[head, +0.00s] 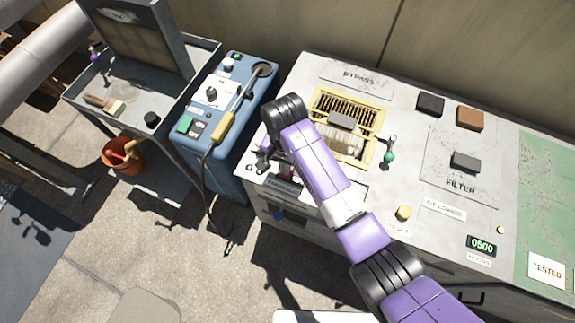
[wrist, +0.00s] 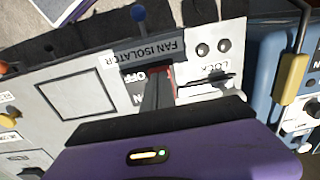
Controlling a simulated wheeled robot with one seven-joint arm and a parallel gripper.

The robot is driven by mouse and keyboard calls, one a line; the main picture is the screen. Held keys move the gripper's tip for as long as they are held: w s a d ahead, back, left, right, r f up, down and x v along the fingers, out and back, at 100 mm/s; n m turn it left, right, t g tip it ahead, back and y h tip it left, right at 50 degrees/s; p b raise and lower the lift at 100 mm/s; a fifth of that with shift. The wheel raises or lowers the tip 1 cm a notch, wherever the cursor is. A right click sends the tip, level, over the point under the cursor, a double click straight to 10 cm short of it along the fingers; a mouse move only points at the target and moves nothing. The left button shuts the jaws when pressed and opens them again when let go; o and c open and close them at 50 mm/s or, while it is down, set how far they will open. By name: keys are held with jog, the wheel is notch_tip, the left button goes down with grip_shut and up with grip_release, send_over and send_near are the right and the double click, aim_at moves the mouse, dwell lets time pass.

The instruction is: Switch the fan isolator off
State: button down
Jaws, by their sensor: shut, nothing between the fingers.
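The fan isolator is on the grey cabinet's near left corner. Its dark label plate (wrist: 150,50) reads FAN ISOLATOR, upside down in the wrist view. Beside my fingers a red part (wrist: 168,75) of the isolator shows, and it also shows in the head view (head: 287,171). The OFF mark (wrist: 132,80) is beside the fingers, with a partly hidden mark ending in N below it. My gripper (wrist: 157,88) is shut and empty, its fingertips at the red part. Contact cannot be told. The fingers hide much of the switch, so its position is unclear.
A LOCK label (wrist: 214,69) and two dark round studs (wrist: 213,47) are beside the isolator. A blue knob (head: 279,215) is on the cabinet front. A blue unit (head: 222,120) with a yellow-handled cable stands left of the cabinet. A green-knobbed lever (head: 389,154) stands right of the yellow-framed opening.

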notch_tip(320, 180, up, 7)
jog(key=p, duration=0.6)
jog(key=shift+p, duration=0.4)
jog(key=shift+f, duration=0.1)
